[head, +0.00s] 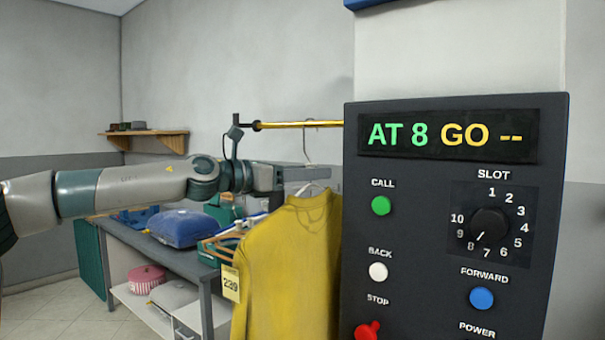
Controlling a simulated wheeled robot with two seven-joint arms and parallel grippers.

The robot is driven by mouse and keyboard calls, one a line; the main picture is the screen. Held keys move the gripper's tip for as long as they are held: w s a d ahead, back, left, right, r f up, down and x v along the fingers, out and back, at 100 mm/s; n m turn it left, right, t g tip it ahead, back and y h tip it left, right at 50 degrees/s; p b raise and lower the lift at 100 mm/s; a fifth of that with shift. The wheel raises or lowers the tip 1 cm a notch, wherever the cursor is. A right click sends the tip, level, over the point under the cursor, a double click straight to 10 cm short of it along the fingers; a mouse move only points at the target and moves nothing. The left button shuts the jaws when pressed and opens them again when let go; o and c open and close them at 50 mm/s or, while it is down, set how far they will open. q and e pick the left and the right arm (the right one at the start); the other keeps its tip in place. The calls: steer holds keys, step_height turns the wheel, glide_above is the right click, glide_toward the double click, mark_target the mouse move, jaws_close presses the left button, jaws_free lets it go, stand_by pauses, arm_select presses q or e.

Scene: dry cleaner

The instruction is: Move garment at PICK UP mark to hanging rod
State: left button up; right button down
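A yellow long-sleeved garment (287,270) hangs on a hanger, with a yellow tag (230,284) reading 239 at its left side. The thin hanger hook (308,140) rises to the gold rod (290,125) and appears to meet it; whether it bears on the rod is unclear. My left gripper (318,176) reaches in from the left at the hanger's neck, just above the collar and below the rod. Its finger crosses in front of the hanger wire; the gap between its fingers cannot be made out. My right gripper is out of view. No PICK UP mark shows.
A dark control panel (440,285) fills the right, its display (447,136) reading "AT 8 GO --", hiding the rod's right end. A grey table (187,262) holds a blue folded garment (181,228) and hangers. A wooden shelf (150,133) is on the back wall.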

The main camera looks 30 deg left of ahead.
arm_select(q)
steer(key=shift+s, duration=0.15)
steer(key=b+v, duration=0.4)
steer(key=v, duration=1.3)
steer(key=shift+a+b, duration=0.15)
steer(key=shift+b, duration=0.15)
stand_by(0.5)
steer(key=shift+f, duration=0.1)
